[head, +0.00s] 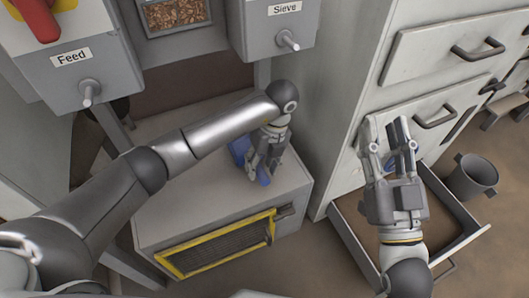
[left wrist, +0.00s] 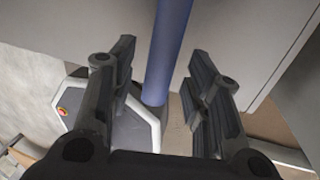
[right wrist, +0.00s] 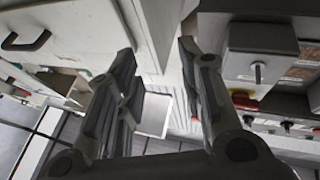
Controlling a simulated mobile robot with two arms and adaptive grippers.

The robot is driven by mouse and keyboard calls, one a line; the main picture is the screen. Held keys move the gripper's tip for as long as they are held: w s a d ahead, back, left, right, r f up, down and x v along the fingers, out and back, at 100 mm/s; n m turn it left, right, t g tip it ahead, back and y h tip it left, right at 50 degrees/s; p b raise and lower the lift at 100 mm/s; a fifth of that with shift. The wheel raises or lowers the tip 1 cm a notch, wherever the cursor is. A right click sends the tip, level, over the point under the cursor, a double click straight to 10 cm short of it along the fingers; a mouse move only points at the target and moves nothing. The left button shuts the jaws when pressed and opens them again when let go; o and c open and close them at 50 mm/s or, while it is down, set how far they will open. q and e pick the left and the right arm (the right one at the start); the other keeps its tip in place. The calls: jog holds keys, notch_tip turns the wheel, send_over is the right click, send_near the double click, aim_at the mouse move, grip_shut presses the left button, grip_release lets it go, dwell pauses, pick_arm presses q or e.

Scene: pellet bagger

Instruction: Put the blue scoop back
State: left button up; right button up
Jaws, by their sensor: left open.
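The blue scoop (head: 239,150) is at the top of the low grey cabinet in the head view, largely hidden by my left gripper (head: 258,170). In the left wrist view, its blue round handle (left wrist: 167,50) runs between the two fingers of my left gripper (left wrist: 165,90), with a gap visible on each side. That gripper is open around the handle. My right gripper (head: 388,135) is open and empty, raised over the open drawer (head: 353,238). In the right wrist view, nothing is between the fingers of my right gripper (right wrist: 157,70).
The low grey cabinet (head: 210,205) has a yellow-framed grille (head: 222,247). The Feed box (head: 70,75) and Sieve box (head: 275,30) hang above with knobs. A grey bucket (head: 472,178) stands right of the open drawer. Closed drawers (head: 430,55) are above it.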

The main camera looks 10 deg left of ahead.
pick_arm(q)
jog(key=p+v, duration=0.1)
jog(key=v, duration=0.3)
jog(key=shift+r, duration=0.4)
pick_arm(e)
notch_tip(320, 180, down, 6)
jog(key=w+g+h, duration=0.1)
jog(key=g, duration=0.2)
jog(key=shift+d+g, duration=0.3)
jog(key=shift+w+f, duration=0.1)
